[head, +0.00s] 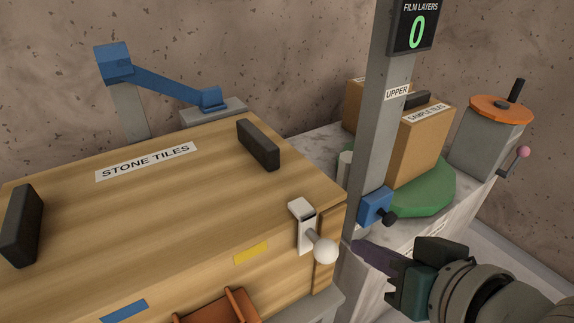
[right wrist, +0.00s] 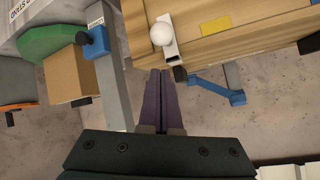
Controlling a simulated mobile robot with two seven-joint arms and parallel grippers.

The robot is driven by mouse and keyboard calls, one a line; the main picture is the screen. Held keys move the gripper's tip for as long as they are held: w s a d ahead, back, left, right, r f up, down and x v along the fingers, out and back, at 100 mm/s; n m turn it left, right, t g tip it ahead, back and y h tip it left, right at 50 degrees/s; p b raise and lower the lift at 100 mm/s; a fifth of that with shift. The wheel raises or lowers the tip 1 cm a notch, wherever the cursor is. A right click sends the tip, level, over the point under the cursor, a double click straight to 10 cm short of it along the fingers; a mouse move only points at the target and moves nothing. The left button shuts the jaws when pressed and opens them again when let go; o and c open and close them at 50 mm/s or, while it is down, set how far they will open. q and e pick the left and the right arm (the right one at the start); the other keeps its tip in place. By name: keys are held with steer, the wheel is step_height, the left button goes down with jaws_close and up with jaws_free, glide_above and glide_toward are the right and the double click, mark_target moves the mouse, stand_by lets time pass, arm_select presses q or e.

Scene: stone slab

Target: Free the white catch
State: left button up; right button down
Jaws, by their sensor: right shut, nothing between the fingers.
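The white catch (head: 304,228) is on the right end of the wooden crate (head: 170,215) labelled STONE TILES, at its front top edge. It has a white plate and a round white knob (head: 325,250). In the right wrist view the catch (right wrist: 171,48) shows with its knob (right wrist: 162,34) just beyond my fingertips. My right gripper (head: 357,247) has its purple fingers shut and empty, pointing at the knob from the right. In the right wrist view the fingertips (right wrist: 161,75) appear close to the catch; I cannot tell whether they touch. My left gripper is in neither view.
A grey post (head: 377,130) with a blue clamp (head: 375,206) stands just behind the catch. A SAMPLE TILES box (head: 416,145) sits on a green disc (head: 436,196). A grey canister (head: 487,146) with an orange top stands farther right. A blue arm (head: 165,86) is behind the crate.

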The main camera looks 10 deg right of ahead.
mark_target(334, 242)
stand_by(0.3)
steer(key=b+x, duration=0.3)
steer(key=x, duration=0.6)
steer(key=shift+f+b, duration=0.1)
steer(key=shift+b, duration=0.2)
steer(key=shift+w+a+f, duration=0.15)
steer(key=shift+w, duration=0.3)
steer(key=shift+s+f+t+b, duration=0.2)
steer(key=shift+f+t+b, duration=0.1)
steer(key=shift+b, duration=0.2)
steer(key=shift+s, duration=0.15)
